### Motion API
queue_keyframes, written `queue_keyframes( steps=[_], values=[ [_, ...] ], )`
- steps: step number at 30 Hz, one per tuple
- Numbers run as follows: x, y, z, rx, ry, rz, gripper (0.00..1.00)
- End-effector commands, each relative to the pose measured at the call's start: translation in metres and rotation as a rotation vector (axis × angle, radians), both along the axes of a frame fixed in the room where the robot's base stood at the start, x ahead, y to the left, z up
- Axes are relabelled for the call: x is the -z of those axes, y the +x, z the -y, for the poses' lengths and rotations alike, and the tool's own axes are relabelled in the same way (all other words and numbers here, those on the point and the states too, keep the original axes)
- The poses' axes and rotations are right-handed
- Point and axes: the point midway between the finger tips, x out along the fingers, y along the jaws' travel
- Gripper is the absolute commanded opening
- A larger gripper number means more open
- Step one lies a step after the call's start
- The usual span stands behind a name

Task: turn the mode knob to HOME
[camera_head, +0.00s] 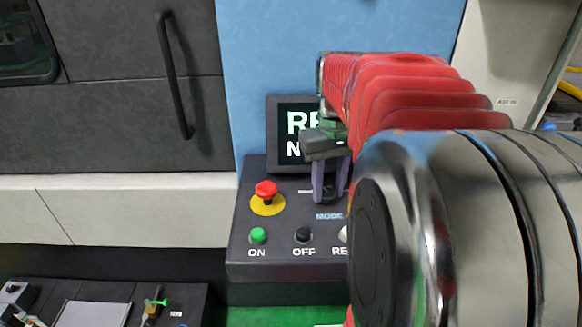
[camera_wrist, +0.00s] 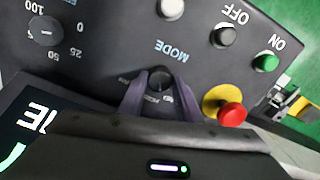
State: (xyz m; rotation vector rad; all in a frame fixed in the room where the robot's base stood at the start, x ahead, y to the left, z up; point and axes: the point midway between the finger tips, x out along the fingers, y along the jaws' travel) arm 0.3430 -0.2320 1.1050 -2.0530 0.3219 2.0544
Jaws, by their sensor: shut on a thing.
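The mode knob (camera_wrist: 160,82) is a small black round knob on the dark control panel, beside the MODE label. In the wrist view my gripper (camera_wrist: 160,98) has one purple-grey finger on each side of it, closed on the knob. The printed positions around the knob are partly hidden by the fingers and too small to read, so I cannot tell which one it points to. In the head view my gripper (camera_head: 330,190) reaches down onto the panel. There my own red-and-silver arm covers the panel's right side.
A red emergency button (camera_head: 266,192) on a yellow disc is just left of my gripper. A green ON button (camera_head: 258,236) and black OFF button (camera_head: 303,234) sit in front. A display (camera_head: 285,153) stands behind, partly covered. A numbered dial (camera_wrist: 44,31) shows in the wrist view.

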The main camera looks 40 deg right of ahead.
Motion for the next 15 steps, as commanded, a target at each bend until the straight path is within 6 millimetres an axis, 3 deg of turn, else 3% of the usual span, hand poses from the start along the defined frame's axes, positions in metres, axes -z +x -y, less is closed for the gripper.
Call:
queue_keyframes(
  steps=[15],
  values=[
    [-0.0001, 0.0017, -0.0004, 0.376, 0.001, 0.005, 0.09]
  ],
)
